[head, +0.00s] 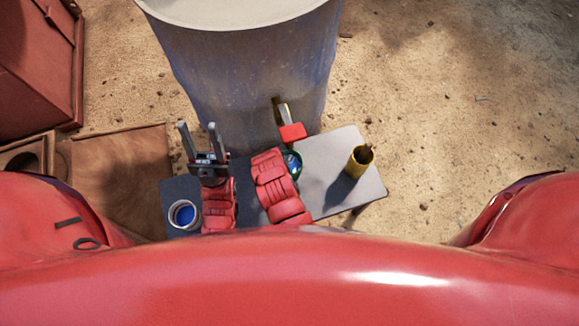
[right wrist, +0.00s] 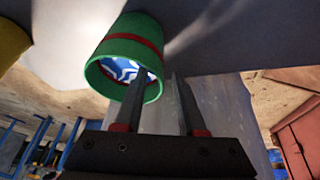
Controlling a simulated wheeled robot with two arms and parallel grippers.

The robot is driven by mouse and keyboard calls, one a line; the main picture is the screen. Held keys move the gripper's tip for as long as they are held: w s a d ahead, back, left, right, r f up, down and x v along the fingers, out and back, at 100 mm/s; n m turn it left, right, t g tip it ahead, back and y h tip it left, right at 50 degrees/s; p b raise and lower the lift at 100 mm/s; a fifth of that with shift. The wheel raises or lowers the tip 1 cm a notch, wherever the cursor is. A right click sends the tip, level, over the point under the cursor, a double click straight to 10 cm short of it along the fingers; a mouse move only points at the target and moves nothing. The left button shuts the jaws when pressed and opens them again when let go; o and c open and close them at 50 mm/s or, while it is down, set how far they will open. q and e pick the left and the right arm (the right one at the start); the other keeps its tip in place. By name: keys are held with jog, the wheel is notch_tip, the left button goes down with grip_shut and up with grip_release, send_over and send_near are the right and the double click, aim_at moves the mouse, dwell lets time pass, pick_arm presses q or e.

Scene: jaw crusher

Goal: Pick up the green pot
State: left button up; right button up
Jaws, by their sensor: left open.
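The green pot (right wrist: 118,48) has a red band and a blue-and-white inside. In the right wrist view its mouth faces the camera. My right gripper (right wrist: 160,74) is open there, one finger overlapping the pot's mouth and the other just right of its rim; I cannot tell if they touch. In the head view the green pot (head: 292,162) is mostly hidden by my right forearm, and my right gripper (head: 281,102) shows only partly. My left gripper (head: 197,126) is open and empty, over the table's left part.
The low table (head: 322,150) stands on sandy ground. A pot with blue inside (head: 183,214) stands at its left, a yellow pot (head: 359,162) at its right. A large grey drum (head: 250,75) stands just behind. Reddish-brown boxes (head: 35,60) are at the left.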

grip_shut()
dwell(1.3)
